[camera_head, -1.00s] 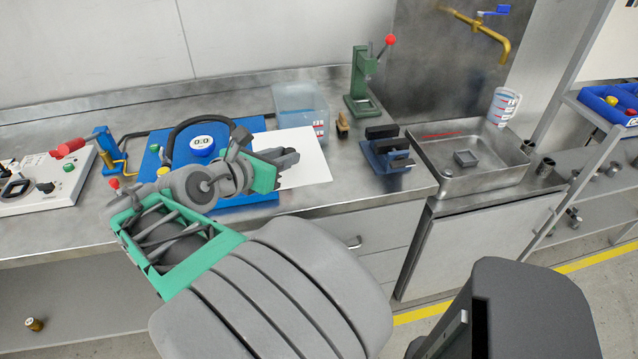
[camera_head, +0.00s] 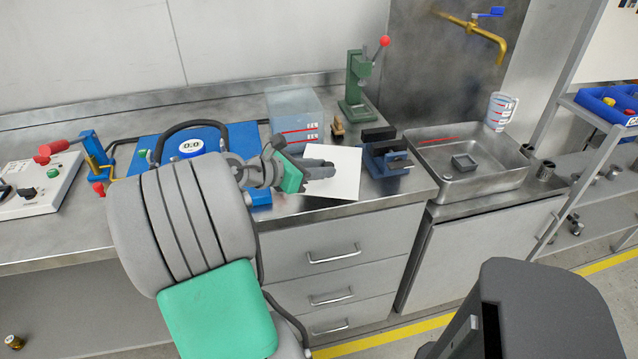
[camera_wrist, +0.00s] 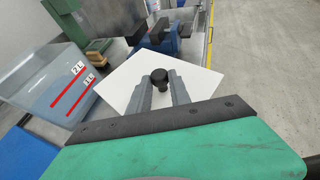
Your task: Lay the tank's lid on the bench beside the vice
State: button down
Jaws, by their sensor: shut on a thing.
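The tank's lid (camera_head: 347,182) is a flat white square plate with a black knob (camera_wrist: 159,77). My gripper (camera_head: 322,170) is shut on the knob; both fingers flank it in the wrist view (camera_wrist: 160,90). The lid is roughly level over the bench's front part, between the tank and the vice; I cannot tell whether it touches the bench. The tank (camera_head: 295,112) is a translucent bluish box with red level lines, open-topped, behind the lid. The vice (camera_head: 388,160), blue with dark jaws, stands just right of the lid. In the wrist view the vice (camera_wrist: 166,42) lies beyond it.
A small wooden-handled brush (camera_head: 338,131) lies between tank and vice. A green press (camera_head: 356,90) with a red knob stands behind. A steel sink (camera_head: 470,178) is to the right. The blue pump board (camera_head: 243,137) is left. The bench's front edge (camera_head: 400,203) is close.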

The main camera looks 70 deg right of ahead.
jog(key=f, duration=0.2)
jog(key=f+b, duration=0.1)
jog(key=f, duration=0.1)
jog(key=shift+w+d, duration=0.25)
jog(key=shift+d, duration=0.15)
jog(key=shift+f, duration=0.1)
jog(key=c, duration=1.2)
grip_release()
jog(key=shift+f, duration=0.1)
jog(key=p+v, duration=0.1)
jog(key=v, duration=1.1)
jog(key=shift+p, duration=0.4)
